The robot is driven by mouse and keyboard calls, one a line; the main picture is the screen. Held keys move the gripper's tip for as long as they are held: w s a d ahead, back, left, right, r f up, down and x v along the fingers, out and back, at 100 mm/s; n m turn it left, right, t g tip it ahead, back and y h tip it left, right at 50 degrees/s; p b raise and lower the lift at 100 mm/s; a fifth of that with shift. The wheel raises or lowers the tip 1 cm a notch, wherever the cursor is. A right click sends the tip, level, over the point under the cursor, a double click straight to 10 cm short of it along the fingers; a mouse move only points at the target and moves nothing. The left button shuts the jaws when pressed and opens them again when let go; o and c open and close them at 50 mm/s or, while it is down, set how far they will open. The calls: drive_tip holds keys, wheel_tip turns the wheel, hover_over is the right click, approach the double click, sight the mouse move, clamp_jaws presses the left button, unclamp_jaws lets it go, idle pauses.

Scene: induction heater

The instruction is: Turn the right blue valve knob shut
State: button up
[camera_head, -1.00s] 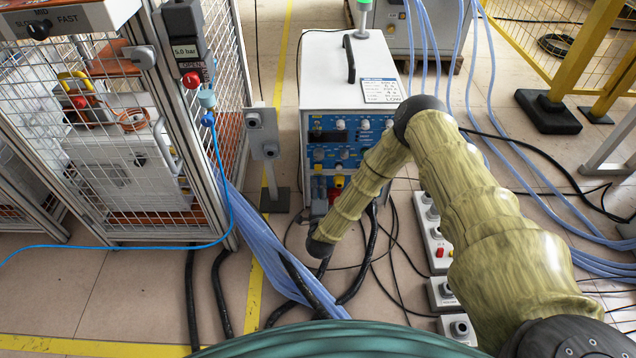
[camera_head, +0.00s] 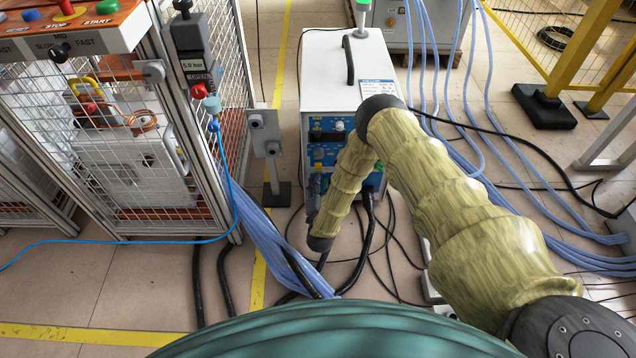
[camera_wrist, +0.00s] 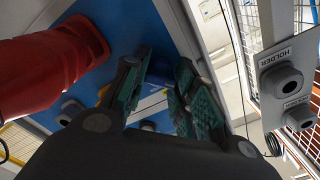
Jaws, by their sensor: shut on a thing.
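In the wrist view my gripper (camera_wrist: 162,90) has its two teal-padded fingers close together, pointing at the blue panel (camera_wrist: 120,22) of the heater unit. They are shut on a part that hardly shows between them. It appears to be the right blue valve knob, but the fingers and the matching blue behind hide it, and I cannot tell its turn. A thick red connector (camera_wrist: 55,65) lies just left of the fingers. In the head view my arm reaches down before the unit's blue front (camera_head: 330,130), and my forearm covers most of its lower part.
A grey holder post (camera_head: 266,135) stands close left of the unit and shows at the right in the wrist view (camera_wrist: 287,85). A mesh cage (camera_head: 130,150) is further left. Pale blue hoses (camera_head: 275,245) and black cables (camera_head: 370,235) run over the floor.

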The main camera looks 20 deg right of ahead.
drive_tip(key=shift+f+n, duration=0.1)
drive_tip(key=shift+n, duration=0.2)
drive_tip(key=o, duration=1)
drive_tip(key=shift+o, duration=0.2)
drive_tip(key=v, duration=1.2)
